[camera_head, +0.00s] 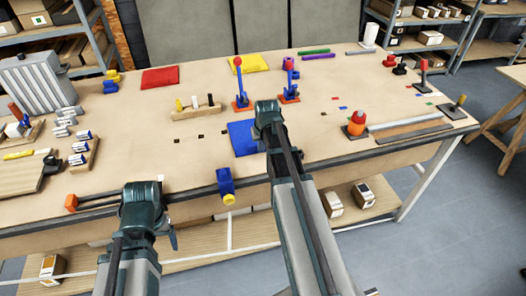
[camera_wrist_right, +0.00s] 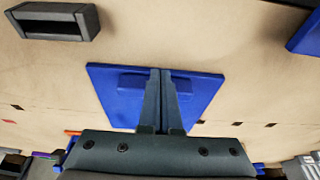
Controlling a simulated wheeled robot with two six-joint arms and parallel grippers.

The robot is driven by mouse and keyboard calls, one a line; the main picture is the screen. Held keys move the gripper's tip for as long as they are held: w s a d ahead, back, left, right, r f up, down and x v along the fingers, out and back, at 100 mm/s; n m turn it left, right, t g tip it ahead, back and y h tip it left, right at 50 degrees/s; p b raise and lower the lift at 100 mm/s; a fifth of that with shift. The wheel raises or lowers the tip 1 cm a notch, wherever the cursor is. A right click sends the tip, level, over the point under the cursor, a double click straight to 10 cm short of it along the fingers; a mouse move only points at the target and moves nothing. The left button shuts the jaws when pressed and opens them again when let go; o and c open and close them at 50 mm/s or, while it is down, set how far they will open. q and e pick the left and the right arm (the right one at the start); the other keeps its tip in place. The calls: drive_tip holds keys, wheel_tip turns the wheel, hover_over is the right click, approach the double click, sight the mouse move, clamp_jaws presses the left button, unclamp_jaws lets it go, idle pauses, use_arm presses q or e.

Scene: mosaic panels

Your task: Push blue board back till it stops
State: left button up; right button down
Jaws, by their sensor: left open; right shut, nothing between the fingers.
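The blue board (camera_head: 241,138) lies flat near the front middle of the table. It also shows in the right wrist view (camera_wrist_right: 115,97), with a raised blue block on it that the fingers partly cover. My right gripper (camera_head: 266,108) is over the right part of the board in the head view. In the wrist view its fingers (camera_wrist_right: 160,73) are together and empty, with their tips by the raised block; I cannot tell if they touch it. My left gripper (camera_head: 141,192) is at the table's front edge, far left of the board; its fingertips are hard to make out.
A red board (camera_head: 160,77) and a yellow board (camera_head: 249,63) lie farther back. Two blue-and-orange toggle clamps (camera_head: 241,98) (camera_head: 289,92) stand behind the blue board. A wooden block with pegs (camera_head: 196,110) is to its left. A blue clamp (camera_head: 225,181) sits on the front edge.

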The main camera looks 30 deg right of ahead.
drive_tip(key=w, duration=0.3)
drive_tip(key=w+d, duration=0.1)
drive_tip(key=w, duration=0.1)
drive_tip(key=w+d, duration=0.1)
drive_tip(key=w, duration=0.2)
drive_tip(key=shift+w, duration=0.3)
drive_tip(key=shift+s+r, duration=0.1)
drive_tip(key=shift+r, duration=0.1)
drive_tip(key=shift+s+a+f, duration=0.1)
drive_tip(key=shift+s+a, duration=0.1)
drive_tip(key=shift+s, duration=0.2)
drive_tip(key=s, duration=0.2)
drive_tip(key=s+a, duration=0.1)
drive_tip(key=s, duration=0.1)
drive_tip(key=shift+s, duration=0.1)
drive_tip(key=p+v, duration=1)
drive_tip(key=shift+d, duration=0.3)
